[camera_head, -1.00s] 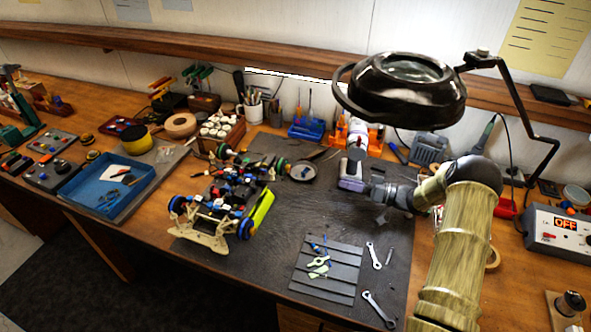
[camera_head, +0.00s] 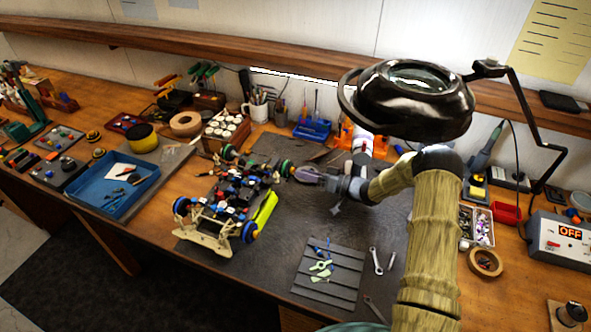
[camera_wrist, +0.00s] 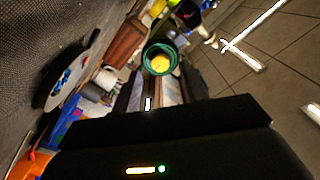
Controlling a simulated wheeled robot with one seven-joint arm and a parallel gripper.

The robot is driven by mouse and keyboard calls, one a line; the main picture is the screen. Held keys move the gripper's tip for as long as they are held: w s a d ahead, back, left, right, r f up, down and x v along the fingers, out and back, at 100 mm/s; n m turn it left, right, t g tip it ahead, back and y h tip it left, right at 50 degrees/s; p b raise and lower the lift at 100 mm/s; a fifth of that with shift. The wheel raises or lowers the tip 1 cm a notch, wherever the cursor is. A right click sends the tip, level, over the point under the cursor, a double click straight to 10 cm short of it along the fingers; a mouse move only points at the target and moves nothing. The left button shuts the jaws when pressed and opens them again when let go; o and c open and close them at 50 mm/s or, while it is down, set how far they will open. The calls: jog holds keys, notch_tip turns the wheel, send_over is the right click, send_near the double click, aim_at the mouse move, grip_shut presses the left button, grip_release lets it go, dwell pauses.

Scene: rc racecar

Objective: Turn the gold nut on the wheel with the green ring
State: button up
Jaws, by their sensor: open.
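The RC car (camera_head: 232,200) sits on the dark mat, with blue-ringed front wheels. The wheel with the green ring (camera_head: 284,168) is at its back right corner. In the wrist view, the green ring (camera_wrist: 146,57) surrounds the gold nut (camera_wrist: 160,64), which faces me just beyond the fingertips. My gripper (camera_head: 300,174) is open and empty, pointing left at this wheel with a small gap. In the wrist view, the fingers (camera_wrist: 165,92) lie below the nut on either side, roughly lined up with it. The nut is too small to make out in the head view.
Another green-ringed wheel (camera_head: 228,152) is at the car's far left. A magnifier lamp (camera_head: 415,100) hangs over my arm. A ribbed tray (camera_head: 328,273) and wrenches (camera_head: 376,260) lie in front. A blue bin (camera_head: 110,190) stands left. The mat right of the car is mostly clear.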

aim_at(292, 171)
jog(key=shift+x, duration=1.25)
grip_shut()
jog(key=shift+f+n+b, duration=0.2)
jog(key=shift+n+b, duration=0.3)
jog(key=shift+b, duration=0.3)
jog(key=shift+f+n+b, duration=0.1)
jog(key=shift+n+b, duration=0.6)
jog(key=shift+b, duration=0.3)
jog(key=shift+n+b, duration=0.7)
jog(key=shift+b, duration=0.15)
jog(key=shift+r+n+b, duration=0.25)
jog(key=shift+n+b, duration=0.05)
jog(key=shift+n, duration=0.1)
